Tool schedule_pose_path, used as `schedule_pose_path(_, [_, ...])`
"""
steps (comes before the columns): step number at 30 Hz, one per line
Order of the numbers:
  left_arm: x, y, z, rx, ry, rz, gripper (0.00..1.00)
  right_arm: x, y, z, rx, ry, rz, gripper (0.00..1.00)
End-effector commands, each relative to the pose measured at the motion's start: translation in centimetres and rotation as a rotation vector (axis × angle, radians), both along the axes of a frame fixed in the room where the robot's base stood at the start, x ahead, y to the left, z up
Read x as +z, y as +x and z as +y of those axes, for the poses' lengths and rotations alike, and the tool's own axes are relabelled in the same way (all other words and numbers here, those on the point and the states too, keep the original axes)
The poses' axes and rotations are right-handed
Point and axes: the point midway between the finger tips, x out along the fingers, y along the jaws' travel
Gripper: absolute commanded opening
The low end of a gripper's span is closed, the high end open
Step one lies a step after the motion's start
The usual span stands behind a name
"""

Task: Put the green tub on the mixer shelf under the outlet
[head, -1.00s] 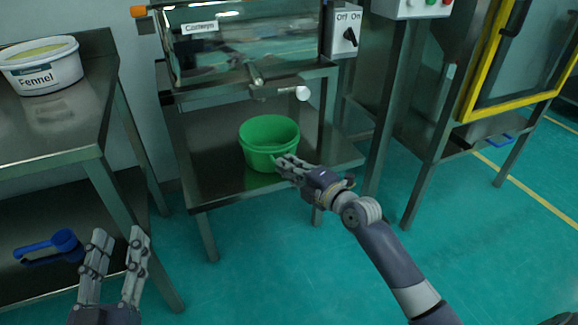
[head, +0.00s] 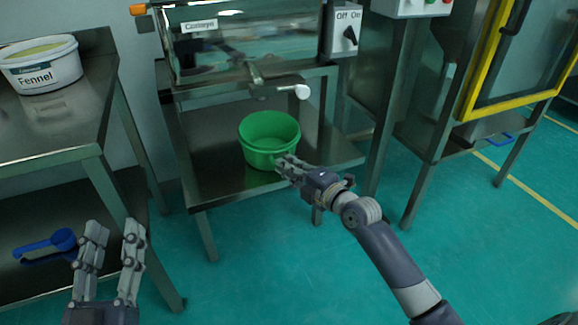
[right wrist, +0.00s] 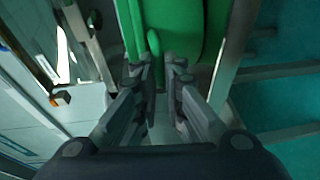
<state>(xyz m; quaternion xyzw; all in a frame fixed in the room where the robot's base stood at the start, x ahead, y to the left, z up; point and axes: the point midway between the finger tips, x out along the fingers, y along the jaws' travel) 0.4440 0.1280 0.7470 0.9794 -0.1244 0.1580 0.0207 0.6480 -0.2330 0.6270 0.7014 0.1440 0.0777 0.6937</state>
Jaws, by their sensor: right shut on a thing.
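The green tub (head: 262,156) is upright and empty on or just above the steel mixer shelf (head: 215,180), below the outlet (head: 285,90) with its white-ended handle. My right gripper (head: 283,162) is shut on the tub's near right side. The right wrist view shows the tub (right wrist: 180,28) between and beyond the fingertips (right wrist: 160,62). Whether the tub's base touches the shelf is hard to tell. My left gripper (head: 109,245) is open and empty at the lower left, away from the tub.
A white Fennel tub (head: 42,66) stands on the steel table (head: 60,130) at the left. A blue scoop (head: 50,243) lies on its lower shelf. The mixer's legs flank the shelf. A switch box (head: 343,32) is at upper right. The floor in front is clear.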

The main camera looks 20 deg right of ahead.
Motion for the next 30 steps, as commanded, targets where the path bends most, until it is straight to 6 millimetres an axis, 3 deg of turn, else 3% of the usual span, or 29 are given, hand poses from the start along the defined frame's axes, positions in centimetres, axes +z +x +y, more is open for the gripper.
schedule_pose_path(1, [0.0, 0.0, 0.0, 0.0, -0.001, -0.003, 0.4, -0.8, -0.1, 0.1, 0.002, -0.003, 0.017, 0.0])
schedule_pose_path(8, [0.1, 0.0, 0.0, 0.0, -0.002, -0.006, 0.4, -0.8, -0.1, 0.1, 0.002, -0.002, 0.017, 0.0])
schedule_pose_path(9, [0.1, 0.0, 0.0, 0.0, -0.002, -0.006, 0.4, -0.8, -0.1, 0.1, 0.002, -0.002, 0.017, 0.18])
schedule_pose_path(11, [0.1, 0.0, 0.0, 0.0, -0.001, -0.005, 0.4, -0.7, -0.1, 0.1, 0.002, -0.002, 0.016, 0.32])
schedule_pose_path(23, [-0.1, -0.1, 0.1, 0.001, -0.001, 0.005, 0.4, -0.4, -0.4, -0.1, 0.0, -0.002, 0.009, 0.33])
schedule_pose_path(30, [-0.1, -0.1, 0.0, 0.001, -0.001, 0.002, 0.4, -0.1, -3.7, -1.2, 0.002, -0.006, 0.01, 0.33])
